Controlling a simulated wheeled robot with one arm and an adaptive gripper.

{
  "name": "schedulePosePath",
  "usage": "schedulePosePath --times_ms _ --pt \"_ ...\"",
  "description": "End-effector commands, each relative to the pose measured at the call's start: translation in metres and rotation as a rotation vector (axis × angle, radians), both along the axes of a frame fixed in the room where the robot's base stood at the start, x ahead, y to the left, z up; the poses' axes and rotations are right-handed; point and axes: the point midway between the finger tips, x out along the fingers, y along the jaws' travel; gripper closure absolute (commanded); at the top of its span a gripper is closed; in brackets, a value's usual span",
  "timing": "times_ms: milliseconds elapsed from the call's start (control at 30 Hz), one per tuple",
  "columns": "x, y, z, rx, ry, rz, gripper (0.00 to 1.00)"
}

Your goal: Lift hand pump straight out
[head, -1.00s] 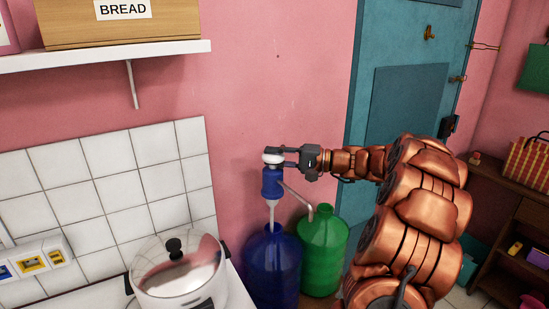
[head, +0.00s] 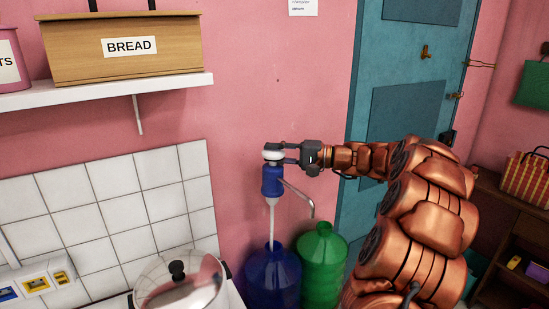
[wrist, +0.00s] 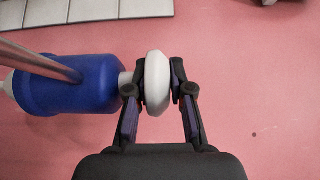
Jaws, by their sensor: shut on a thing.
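The hand pump (head: 272,181) has a blue body, a white knob on top, a bent metal spout and a long pale tube. My gripper (head: 280,153) is shut on the white knob, and the pump hangs upright below it. In the wrist view, the knob of the pump (wrist: 75,85) sits between the fingers of my gripper (wrist: 157,82). The tube runs down to the neck of the dark blue bottle (head: 272,280). The pump body is well above the neck. I cannot tell how much tube is inside the bottle.
A green bottle (head: 322,268) stands right of the blue one. A pot with a glass lid (head: 180,287) is at the left. Above left, a white shelf (head: 110,90) holds a wooden bread box (head: 125,50). The pink wall is close behind; a teal door (head: 405,120) is at right.

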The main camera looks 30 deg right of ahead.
Motion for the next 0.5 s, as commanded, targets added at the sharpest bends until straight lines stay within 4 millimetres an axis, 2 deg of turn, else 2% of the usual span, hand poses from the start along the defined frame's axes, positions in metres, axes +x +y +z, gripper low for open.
schedulePosePath --times_ms 33,500 --pt "0.000 0.000 0.007 -0.001 -0.003 0.000 1.00" --pt "0.000 0.000 0.045 -0.002 -0.004 0.000 1.00"
